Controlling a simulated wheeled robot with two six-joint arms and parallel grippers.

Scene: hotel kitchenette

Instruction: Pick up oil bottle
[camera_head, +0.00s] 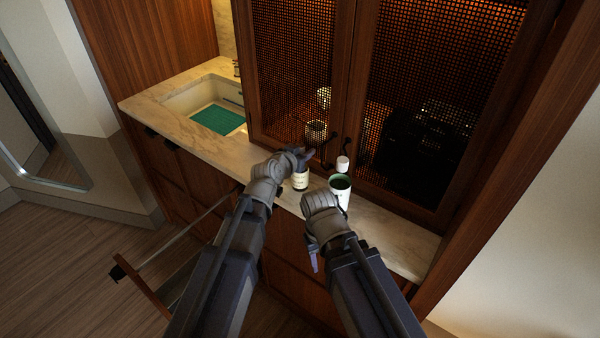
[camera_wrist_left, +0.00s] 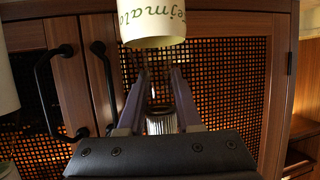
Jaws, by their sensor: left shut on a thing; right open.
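The oil bottle (camera_head: 300,181) is dark with a cream label and is upright at the counter's middle, below my left gripper (camera_head: 303,155). I cannot tell whether its base touches the counter. In the left wrist view the label (camera_wrist_left: 152,22) shows upside down with green lettering. There my left gripper (camera_wrist_left: 160,85) is shut on the bottle's narrow neck, and a ribbed, cap-like part (camera_wrist_left: 160,122) shows between the fingers. My right gripper (camera_head: 314,258) hangs low in front of the counter, open and away from the bottle; its fingers are mostly hidden by my arm.
A white and green cup (camera_head: 341,188) and a white-capped container (camera_head: 343,163) stand just right of the bottle. Mesh cabinet doors (camera_head: 295,70) with dark handles rise behind. A sink (camera_head: 215,108) is at left. An open panel (camera_head: 145,290) juts out lower left. The counter's right end is clear.

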